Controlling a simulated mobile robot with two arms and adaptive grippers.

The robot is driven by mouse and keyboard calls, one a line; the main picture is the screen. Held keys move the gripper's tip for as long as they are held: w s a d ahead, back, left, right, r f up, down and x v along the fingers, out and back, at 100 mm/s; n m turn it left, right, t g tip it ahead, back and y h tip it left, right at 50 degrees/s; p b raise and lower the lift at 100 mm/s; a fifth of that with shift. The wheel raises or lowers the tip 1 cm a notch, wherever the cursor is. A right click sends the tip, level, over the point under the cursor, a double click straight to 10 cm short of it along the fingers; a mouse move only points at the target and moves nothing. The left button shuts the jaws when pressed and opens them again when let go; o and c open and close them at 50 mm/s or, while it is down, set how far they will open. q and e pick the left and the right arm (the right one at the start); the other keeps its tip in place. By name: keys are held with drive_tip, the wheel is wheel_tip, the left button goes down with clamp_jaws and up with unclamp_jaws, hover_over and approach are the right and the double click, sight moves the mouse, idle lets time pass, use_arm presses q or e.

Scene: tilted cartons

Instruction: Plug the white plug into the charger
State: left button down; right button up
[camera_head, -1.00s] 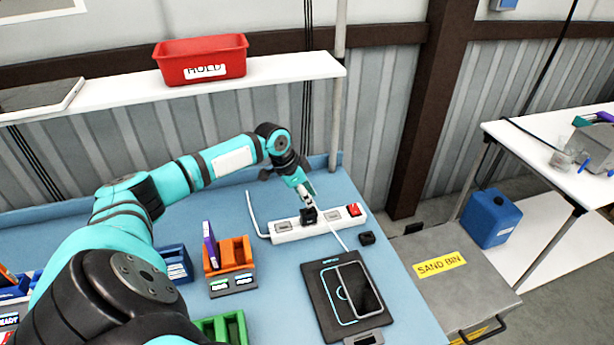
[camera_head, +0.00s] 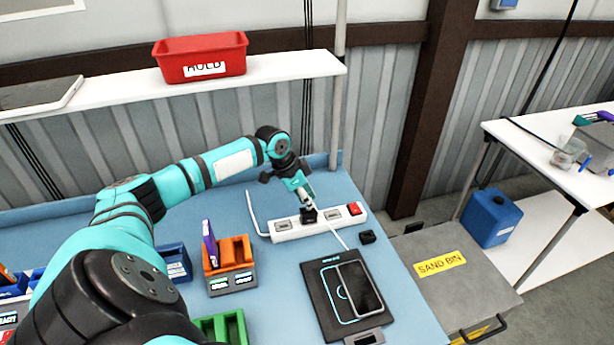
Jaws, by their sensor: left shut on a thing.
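A white power strip (camera_head: 288,234) with a red switch lies near the back of the blue table. A black block, apparently the charger (camera_head: 309,216), sits on the strip. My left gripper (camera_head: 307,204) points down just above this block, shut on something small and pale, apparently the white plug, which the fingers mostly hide. A thin white cable (camera_head: 338,238) runs from there across the strip toward the front right. I cannot tell whether the plug is seated in the block. My right gripper is not in view.
A dark pad (camera_head: 316,303) with a phone (camera_head: 360,290) lies in front. An orange holder (camera_head: 235,254) and a green bin (camera_head: 222,327) stand left. A shelf with a red bin (camera_head: 201,60) is behind.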

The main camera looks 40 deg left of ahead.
use_arm(q)
drive_tip(key=shift+f, duration=0.75)
idle(0.9)
drive_tip(key=c, duration=0.8)
unclamp_jaws()
drive_tip(key=shift+r, duration=0.2)
wheel_tip(320, 180, up, 5)
drive_tip(key=p, duration=0.4)
drive_tip(key=shift+f, duration=0.2)
drive_tip(key=shift+r+p, duration=1.1)
drive_tip(key=shift+f, duration=0.1)
